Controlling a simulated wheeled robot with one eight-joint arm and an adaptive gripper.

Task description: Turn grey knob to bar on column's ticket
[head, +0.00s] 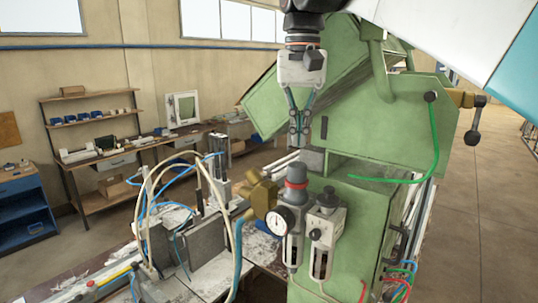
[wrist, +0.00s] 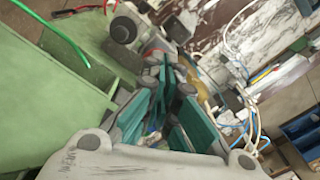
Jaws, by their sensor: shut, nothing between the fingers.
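The grey knob (head: 297,172) tops a regulator with an orange-red ring, on the front of the green machine. A round white pressure gauge (head: 281,221) faces out below it; its reading is too small to make out. My gripper (head: 300,139) hangs fingers down above the knob, apart from it, shut and empty. In the wrist view, my gripper's teal fingers (wrist: 168,82) cover part of the fittings. A round grey cap (wrist: 122,31) shows beyond them; I cannot tell which unit it tops. I cannot make out a ticket on any column.
A second unit with a dark cap (head: 328,198) stands close right of the regulator. A brass fitting (head: 259,195) juts out on its left. The green machine (head: 365,235) rises behind, with a green hose (head: 436,140). Looped hoses and clamps crowd the bench at left.

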